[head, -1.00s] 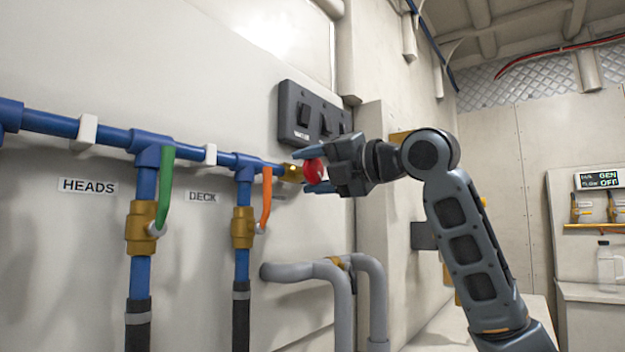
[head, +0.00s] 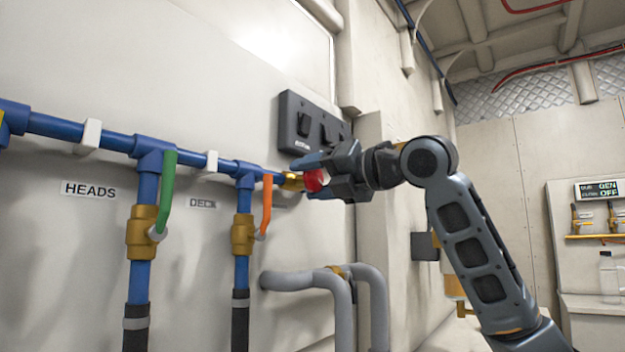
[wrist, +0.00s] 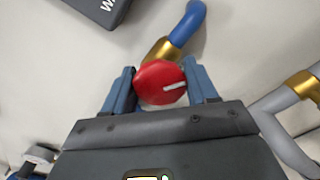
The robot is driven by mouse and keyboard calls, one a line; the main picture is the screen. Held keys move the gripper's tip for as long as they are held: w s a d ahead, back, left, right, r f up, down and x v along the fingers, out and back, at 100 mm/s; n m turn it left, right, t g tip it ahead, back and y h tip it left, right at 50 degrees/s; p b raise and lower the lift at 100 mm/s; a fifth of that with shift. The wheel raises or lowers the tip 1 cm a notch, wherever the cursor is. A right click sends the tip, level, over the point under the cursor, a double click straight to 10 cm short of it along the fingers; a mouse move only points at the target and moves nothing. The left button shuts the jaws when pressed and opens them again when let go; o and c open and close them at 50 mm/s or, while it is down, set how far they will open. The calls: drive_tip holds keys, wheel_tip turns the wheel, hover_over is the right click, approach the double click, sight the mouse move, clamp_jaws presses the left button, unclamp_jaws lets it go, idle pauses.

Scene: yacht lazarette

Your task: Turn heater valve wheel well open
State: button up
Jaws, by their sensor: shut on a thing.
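The red valve wheel (head: 314,181) sits on a brass fitting (head: 292,181) at the right end of the blue pipe. My gripper (head: 308,178) has its fingers on either side of the wheel and is shut on it. In the wrist view the wheel (wrist: 161,82) lies between the two blue fingers, with a white mark on its face pointing right. The label behind the wheel is mostly hidden by my gripper.
A dark switch panel (head: 305,125) is on the wall just above my gripper. Grey pipes (head: 318,279) bend below it. To the left are a green lever (head: 167,190) at HEADS and an orange lever (head: 266,202) at DECK.

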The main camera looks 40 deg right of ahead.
drive_tip(key=shift+f, duration=0.15)
drive_tip(key=o, duration=1)
drive_tip(key=shift+o, duration=0.2)
drive_tip(key=s+d, duration=0.1)
drive_tip(key=s, duration=0.6)
drive_tip(key=shift+s+d, duration=0.2)
drive_tip(key=shift+s, duration=0.1)
